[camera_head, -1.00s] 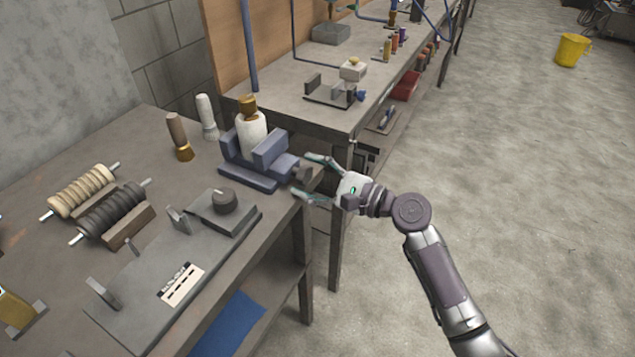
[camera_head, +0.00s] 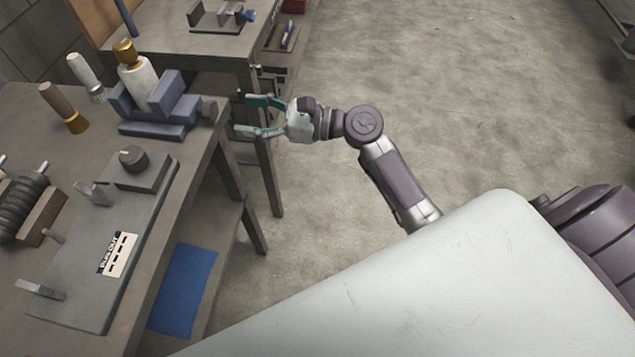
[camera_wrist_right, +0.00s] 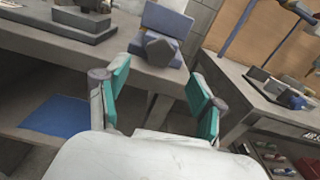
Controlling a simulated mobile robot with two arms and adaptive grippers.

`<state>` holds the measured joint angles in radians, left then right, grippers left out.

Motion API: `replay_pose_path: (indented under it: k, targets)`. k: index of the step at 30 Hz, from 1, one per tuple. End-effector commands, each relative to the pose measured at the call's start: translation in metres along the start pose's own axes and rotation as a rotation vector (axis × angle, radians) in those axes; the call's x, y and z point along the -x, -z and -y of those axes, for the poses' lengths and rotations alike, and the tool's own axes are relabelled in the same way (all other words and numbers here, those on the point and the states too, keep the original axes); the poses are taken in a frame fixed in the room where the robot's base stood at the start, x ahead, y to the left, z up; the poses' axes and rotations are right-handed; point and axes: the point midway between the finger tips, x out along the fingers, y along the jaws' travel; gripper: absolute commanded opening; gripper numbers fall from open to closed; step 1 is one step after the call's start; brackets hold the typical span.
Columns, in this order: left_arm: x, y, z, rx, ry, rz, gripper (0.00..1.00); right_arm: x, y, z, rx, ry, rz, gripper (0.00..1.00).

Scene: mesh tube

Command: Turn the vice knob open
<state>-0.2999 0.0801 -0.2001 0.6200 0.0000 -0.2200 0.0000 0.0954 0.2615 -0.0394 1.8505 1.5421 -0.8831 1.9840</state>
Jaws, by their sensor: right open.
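The blue vice (camera_head: 160,118) stands near the right edge of the workbench, with a white, gold-topped piece (camera_head: 138,75) upright between its jaws. Its dark grey knob (camera_head: 208,107) faces right, toward my right gripper (camera_head: 241,114). That gripper is open and empty, beyond the bench edge, with a gap between its fingertips and the knob. In the right wrist view the knob (camera_wrist_right: 160,48) shows beyond and between the two spread green-padded fingers (camera_wrist_right: 157,80). My left gripper is in neither view.
A grey plate fixture with a round dial (camera_head: 133,158) lies in front. A second bench (camera_head: 195,42) stands behind.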

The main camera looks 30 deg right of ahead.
Motion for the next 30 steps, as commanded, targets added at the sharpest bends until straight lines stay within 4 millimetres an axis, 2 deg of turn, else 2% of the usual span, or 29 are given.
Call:
replay_pose_path:
  k: [1, 10, 12, 20, 30]
  targets:
    - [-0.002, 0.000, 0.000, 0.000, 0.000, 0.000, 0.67, 0.011, 0.002, 0.000, 0.000, 0.001, -0.003, 0.67]
    - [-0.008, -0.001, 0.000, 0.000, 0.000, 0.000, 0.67, 0.071, 0.002, 0.000, 0.003, 0.001, -0.003, 0.67]
    - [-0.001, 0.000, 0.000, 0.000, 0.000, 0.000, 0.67, 0.066, 0.014, 0.006, 0.029, 0.028, -0.038, 0.67]
    - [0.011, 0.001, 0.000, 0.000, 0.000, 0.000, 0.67, 0.068, 0.064, 0.022, 0.139, 0.099, -0.167, 0.67]
    - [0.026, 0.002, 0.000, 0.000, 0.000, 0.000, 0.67, 0.079, 0.131, 0.030, 0.289, 0.139, -0.356, 0.67]
